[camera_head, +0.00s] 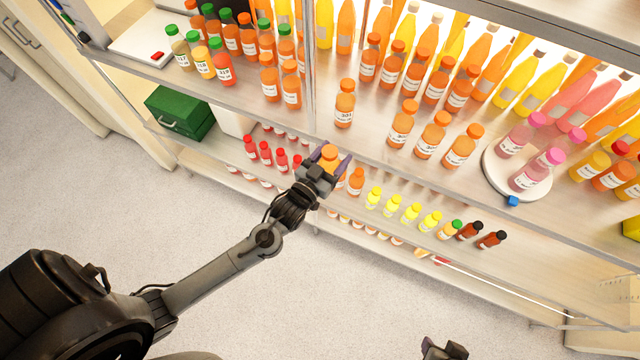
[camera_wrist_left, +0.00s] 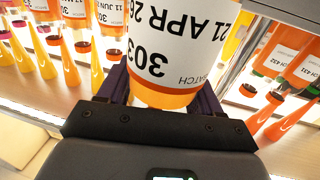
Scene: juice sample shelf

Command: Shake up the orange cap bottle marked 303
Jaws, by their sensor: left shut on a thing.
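The orange cap bottle marked 303 (camera_head: 330,153) is between the fingers of my left gripper (camera_head: 331,161), in front of the shelf edge in the head view. Mostly its orange top shows there; the gripper hides the rest. In the left wrist view the bottle (camera_wrist_left: 178,45) fills the top middle. Its white label reads 303 and 21 APR 26 upside down, with an orange band below. My left gripper's fingers (camera_wrist_left: 163,95) are shut on it from both sides. My right gripper (camera_head: 443,350) shows only partly at the bottom edge; its opening cannot be made out.
A similar orange bottle (camera_head: 345,104) stands alone near the shelf front. Several orange bottles (camera_head: 433,134) stand to its right, and pink bottles stand on a white round plate (camera_head: 490,178). Small bottles (camera_head: 391,205) line the lower shelf. A green box (camera_head: 180,112) is at left.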

